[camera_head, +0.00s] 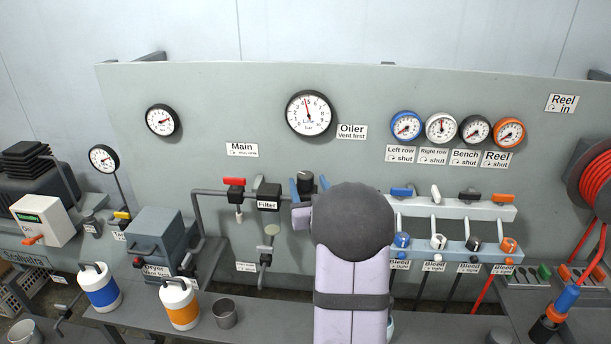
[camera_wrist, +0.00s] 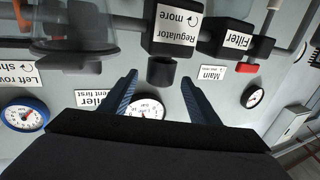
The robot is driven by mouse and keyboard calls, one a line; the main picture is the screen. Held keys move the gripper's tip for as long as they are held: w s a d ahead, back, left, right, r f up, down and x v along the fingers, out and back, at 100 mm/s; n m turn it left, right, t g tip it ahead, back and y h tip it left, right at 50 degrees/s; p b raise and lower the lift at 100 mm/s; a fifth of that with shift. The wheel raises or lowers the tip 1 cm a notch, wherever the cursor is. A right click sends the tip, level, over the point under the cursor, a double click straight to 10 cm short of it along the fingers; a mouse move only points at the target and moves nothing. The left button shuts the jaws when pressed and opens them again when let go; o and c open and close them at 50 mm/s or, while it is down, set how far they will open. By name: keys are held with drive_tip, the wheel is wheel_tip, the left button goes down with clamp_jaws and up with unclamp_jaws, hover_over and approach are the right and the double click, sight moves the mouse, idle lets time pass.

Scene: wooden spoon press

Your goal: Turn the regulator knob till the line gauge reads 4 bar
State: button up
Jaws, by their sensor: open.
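The line gauge (camera_head: 322,116) is a large white dial with a black rim; its needle points up and slightly left, and its figures are too small to read surely. It shows partly behind my gripper in the wrist view (camera_wrist: 150,106). The regulator knob (camera_wrist: 161,72) is a short dark cylinder on the black block labelled "Regulator, more" (camera_wrist: 176,36), with a turn arrow. My gripper (camera_wrist: 160,77) is open, with one blue finger on each side of the knob in the picture and gaps between. The knob's dark top (camera_head: 305,178) also shows in the head view; my arm hides the block.
The filter (camera_head: 268,196) and the red-handled main valve (camera_head: 235,182) are left of the regulator on the same pipe. The oiler's clear bowl (camera_wrist: 75,30) is close beside it. Right of my arm is a rack with several coloured valves (camera_head: 436,192).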

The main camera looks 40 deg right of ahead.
sight(308, 182)
drive_tip(key=shift+p+x, duration=0.55)
drive_tip(key=shift+x, duration=1.45)
drive_tip(key=c, duration=1.1)
